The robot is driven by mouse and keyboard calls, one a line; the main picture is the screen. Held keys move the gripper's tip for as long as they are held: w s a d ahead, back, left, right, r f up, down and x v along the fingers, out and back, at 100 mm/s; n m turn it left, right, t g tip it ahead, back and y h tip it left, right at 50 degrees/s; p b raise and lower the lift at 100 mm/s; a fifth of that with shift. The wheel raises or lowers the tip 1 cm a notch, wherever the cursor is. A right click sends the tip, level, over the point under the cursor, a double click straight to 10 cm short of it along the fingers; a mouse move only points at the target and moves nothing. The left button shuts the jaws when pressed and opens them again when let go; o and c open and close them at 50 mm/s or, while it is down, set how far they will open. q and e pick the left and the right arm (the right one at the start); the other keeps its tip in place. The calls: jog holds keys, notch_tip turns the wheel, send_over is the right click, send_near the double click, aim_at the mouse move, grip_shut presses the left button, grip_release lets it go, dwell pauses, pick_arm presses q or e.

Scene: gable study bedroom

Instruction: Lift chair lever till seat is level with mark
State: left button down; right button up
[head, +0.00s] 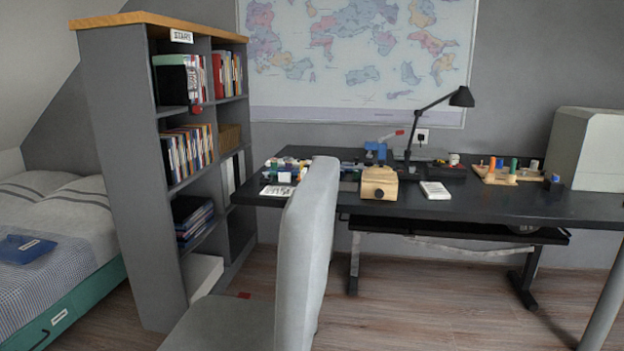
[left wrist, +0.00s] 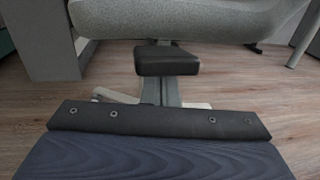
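The grey chair (head: 310,245) stands side-on in front of the desk, its tall backrest upright and its seat (head: 225,325) cut off by the bottom edge. A small red tab (head: 244,295) shows at the seat's far edge; I cannot tell whether it is the mark. The left wrist view shows the rounded grey seat (left wrist: 190,18) from low down. Below it is a black block (left wrist: 167,60) on a grey upright; I cannot tell whether this is the lever. My right gripper is out of view.
A grey bookcase (head: 125,170) stands left of the chair, beside a bed (head: 70,210). The black desk (head: 480,205) behind the chair holds a lamp (head: 412,140) and several small items.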

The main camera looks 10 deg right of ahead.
pick_arm(q)
notch_tip(320, 180, down, 4)
jog(key=b, duration=0.3)
jog(key=shift+f, duration=0.2)
jog(key=v, duration=1)
dwell(0.5)
